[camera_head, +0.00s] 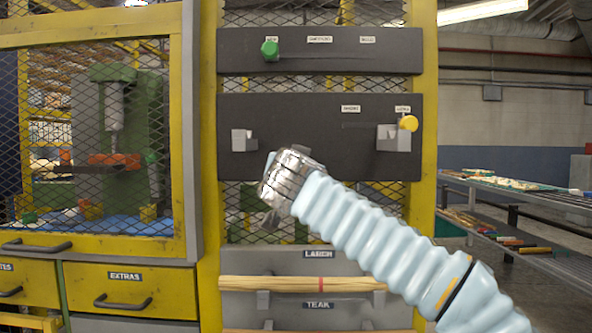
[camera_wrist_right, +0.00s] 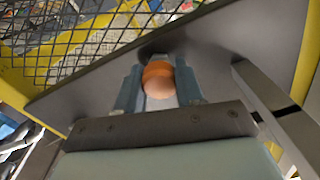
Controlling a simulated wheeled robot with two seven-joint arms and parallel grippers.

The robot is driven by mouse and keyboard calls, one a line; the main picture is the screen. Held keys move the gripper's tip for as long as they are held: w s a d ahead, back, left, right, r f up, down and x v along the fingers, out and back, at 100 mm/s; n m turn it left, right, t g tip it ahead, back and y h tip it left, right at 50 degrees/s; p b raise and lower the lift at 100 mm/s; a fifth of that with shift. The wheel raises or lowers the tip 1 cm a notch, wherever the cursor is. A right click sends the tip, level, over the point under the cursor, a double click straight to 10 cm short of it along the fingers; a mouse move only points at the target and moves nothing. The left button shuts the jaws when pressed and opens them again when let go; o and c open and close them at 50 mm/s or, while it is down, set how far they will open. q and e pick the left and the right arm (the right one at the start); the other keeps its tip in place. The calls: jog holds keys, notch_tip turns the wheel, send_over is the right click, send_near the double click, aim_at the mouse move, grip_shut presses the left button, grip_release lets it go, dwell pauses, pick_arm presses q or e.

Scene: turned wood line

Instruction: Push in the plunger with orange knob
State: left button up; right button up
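The orange knob (camera_wrist_right: 158,78) shows in the right wrist view, in front of a dark grey panel (camera_wrist_right: 225,45). In the head view I cannot see it. My right gripper (camera_wrist_right: 158,88) has its two blue-grey fingers apart, one on each side of the knob. I cannot tell whether the fingers touch it. My left gripper is in neither view.
A yellow knob (camera_head: 409,123) sits at the right of the middle panel, by a grey block (camera_head: 393,138). A green knob (camera_head: 270,50) is on the upper panel. Pale rods (camera_head: 250,284) lie on a rack below. Yellow mesh framing (camera_head: 208,200) stands left.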

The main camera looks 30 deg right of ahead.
jog(key=o, duration=0.5)
jog(key=shift+w+d, duration=0.15)
jog(key=shift+c, duration=0.2)
jog(key=shift+s, duration=0.2)
jog(key=b+v, duration=0.2)
jog(key=v, duration=1.1)
jog(key=shift+s+a+b, duration=0.15)
jog(key=shift+a+b, duration=0.15)
jog(key=shift+b, duration=0.1)
